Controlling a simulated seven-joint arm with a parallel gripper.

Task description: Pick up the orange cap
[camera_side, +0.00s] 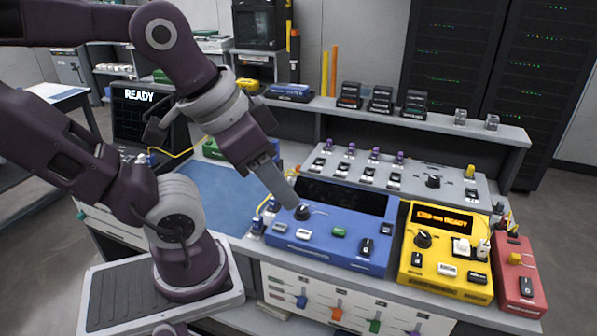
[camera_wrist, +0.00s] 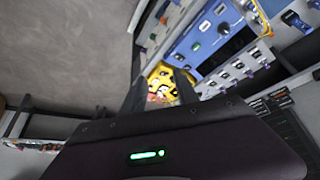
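My gripper (camera_side: 285,198) points down and to the right above the left part of the blue unit (camera_side: 325,238), close to its black knob (camera_side: 302,212). In the wrist view, two dark fingers (camera_wrist: 160,92) stand apart, with no object clearly held between them. A yellow and black item (camera_wrist: 163,82) with pinkish-orange spots shows between and beyond the fingers, too small to make out. I cannot surely pick out the orange cap. A small orange spot (camera_side: 297,169) shows just behind the gripper in the side view, too small to identify.
A yellow unit (camera_side: 446,252) and a red unit (camera_side: 516,275) stand right of the blue one. A grey panel (camera_side: 395,180) with switches lies behind. Coloured levers, one orange (camera_side: 337,313), line the bench front. A blue mat (camera_side: 215,190) has free room left of the gripper.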

